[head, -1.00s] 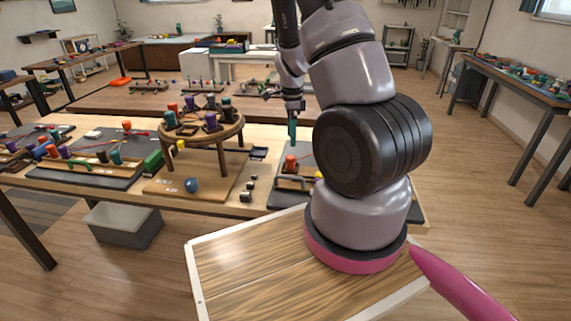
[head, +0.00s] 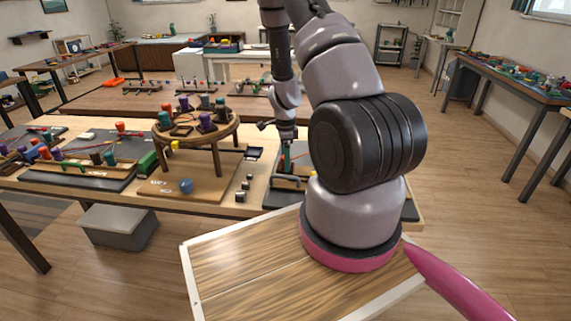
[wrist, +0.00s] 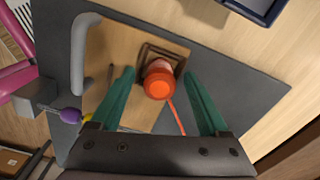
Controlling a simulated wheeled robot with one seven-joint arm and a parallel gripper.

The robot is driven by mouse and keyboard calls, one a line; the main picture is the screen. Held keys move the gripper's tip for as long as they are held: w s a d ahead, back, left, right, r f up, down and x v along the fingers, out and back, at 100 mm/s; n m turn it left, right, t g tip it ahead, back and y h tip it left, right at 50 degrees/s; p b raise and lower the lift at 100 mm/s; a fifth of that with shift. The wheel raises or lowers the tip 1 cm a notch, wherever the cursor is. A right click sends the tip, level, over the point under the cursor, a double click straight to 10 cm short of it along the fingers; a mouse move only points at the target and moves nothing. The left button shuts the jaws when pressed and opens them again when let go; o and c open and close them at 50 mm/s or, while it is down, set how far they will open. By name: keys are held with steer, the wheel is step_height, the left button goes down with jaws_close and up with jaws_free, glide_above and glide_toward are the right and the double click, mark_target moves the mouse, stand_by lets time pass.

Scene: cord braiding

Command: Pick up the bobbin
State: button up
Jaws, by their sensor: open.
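The red-orange bobbin (wrist: 158,84) stands at a small dark square holder (wrist: 172,54) on a wooden board (wrist: 105,55), seen from above in the wrist view. A red cord runs from it toward the palm. My gripper (wrist: 160,74) is open, with one green finger on each side of the bobbin and a visible gap to each. In the head view my gripper (head: 286,156) is low over the right end of the table. I cannot make out the bobbin clearly there.
A grey handle (wrist: 82,60) rises from the dark mat (wrist: 235,70) left of the bobbin. A purple bead (wrist: 70,115) lies at lower left. In the head view a round wooden stand (head: 197,130) with several bobbins is to the left, and a blue ball (head: 186,186) sits before it.

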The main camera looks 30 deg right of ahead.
jaws_close()
